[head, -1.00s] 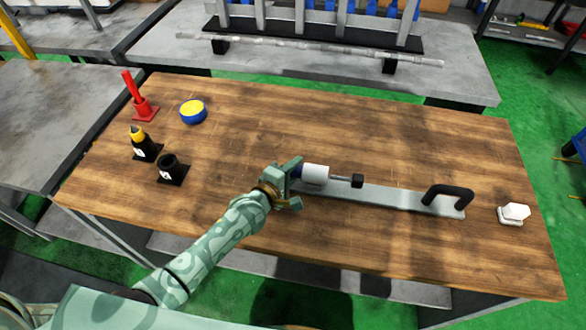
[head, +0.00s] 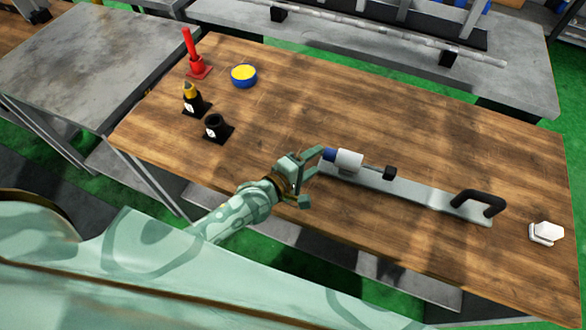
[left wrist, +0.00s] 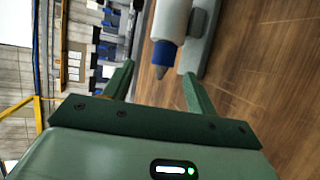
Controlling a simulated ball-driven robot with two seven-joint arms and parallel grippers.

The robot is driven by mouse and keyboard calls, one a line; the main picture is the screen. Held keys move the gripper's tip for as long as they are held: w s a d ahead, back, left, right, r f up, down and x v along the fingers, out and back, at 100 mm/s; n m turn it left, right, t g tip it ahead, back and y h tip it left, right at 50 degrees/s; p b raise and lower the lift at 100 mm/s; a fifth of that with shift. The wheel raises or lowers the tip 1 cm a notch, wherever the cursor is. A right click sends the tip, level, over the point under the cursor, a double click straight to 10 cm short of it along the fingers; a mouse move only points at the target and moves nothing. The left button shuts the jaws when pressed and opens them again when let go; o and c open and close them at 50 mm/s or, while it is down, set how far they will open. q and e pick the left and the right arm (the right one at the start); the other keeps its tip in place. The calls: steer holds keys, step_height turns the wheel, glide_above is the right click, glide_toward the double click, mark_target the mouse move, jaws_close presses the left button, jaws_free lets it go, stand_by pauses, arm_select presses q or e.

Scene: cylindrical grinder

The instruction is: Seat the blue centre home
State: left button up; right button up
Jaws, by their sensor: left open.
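The blue centre (head: 329,154) sits at the left end of the white cylinder (head: 349,161) on the grey rail. In the left wrist view its blue collar (left wrist: 164,53) meets the white cylinder (left wrist: 172,18) and its grey conical tip points toward my gripper. How deep it sits inside cannot be seen. My left gripper (head: 316,163) is open and empty just left of the centre. In the left wrist view the fingers of my left gripper (left wrist: 158,70) stand apart on either side of the tip, not touching it. My right gripper is not in view.
The grey rail (head: 420,195) carries a black block (head: 389,173) and a black handle (head: 480,198). A yellow-tipped centre in a black holder (head: 193,98), an empty black holder (head: 216,128), a red stand (head: 198,68) and a blue-and-yellow bowl (head: 243,76) stand left. A white object (head: 546,233) lies right.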

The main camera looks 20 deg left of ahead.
arm_select(q)
steer(key=p+v, duration=0.1)
steer(key=v, duration=0.6)
steer(key=shift+s+r, duration=0.15)
steer(key=shift+s, duration=0.05)
